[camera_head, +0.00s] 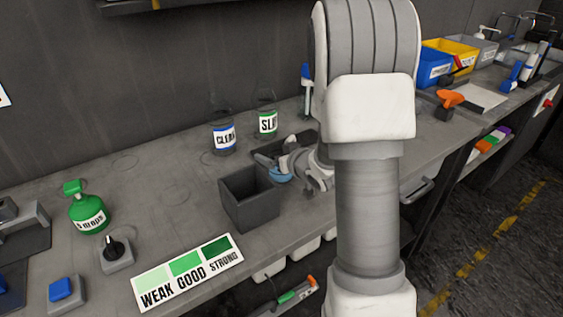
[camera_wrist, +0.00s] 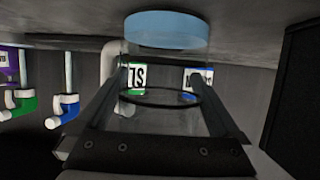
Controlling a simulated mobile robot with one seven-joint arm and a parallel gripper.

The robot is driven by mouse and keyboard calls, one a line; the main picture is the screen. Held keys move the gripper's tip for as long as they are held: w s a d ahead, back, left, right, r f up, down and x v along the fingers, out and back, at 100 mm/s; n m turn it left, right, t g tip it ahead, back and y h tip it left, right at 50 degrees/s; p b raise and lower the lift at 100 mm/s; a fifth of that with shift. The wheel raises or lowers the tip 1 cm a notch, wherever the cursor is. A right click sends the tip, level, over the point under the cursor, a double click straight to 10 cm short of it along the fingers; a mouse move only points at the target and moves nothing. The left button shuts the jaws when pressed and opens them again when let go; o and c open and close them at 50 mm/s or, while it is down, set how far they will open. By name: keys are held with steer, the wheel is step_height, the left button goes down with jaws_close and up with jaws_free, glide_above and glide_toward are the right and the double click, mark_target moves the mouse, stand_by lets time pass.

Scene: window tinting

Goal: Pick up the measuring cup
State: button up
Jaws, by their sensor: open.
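The measuring cup appears to be the clear vessel with a blue base (camera_wrist: 167,28) that fills the middle of the wrist view, which looks upside down. The blue part (camera_head: 281,175) also shows in the head view, just behind the dark open box. My gripper (camera_wrist: 164,84) is open, with one finger on each side of the clear wall. Whether the fingers touch it I cannot tell. In the head view my gripper (camera_head: 284,165) is low over the counter, and my arm hides part of the scene.
The dark grey box (camera_head: 249,207) stands close in front of the cup. Behind are a blue-labelled jar (camera_head: 224,138), a green-labelled jar (camera_head: 267,122) and a black tray (camera_head: 272,152). A green bottle (camera_head: 87,212) stands left, and a WEAK/GOOD/STRONG card (camera_head: 190,273) lies in front.

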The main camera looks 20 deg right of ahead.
steer(key=c, duration=1.1)
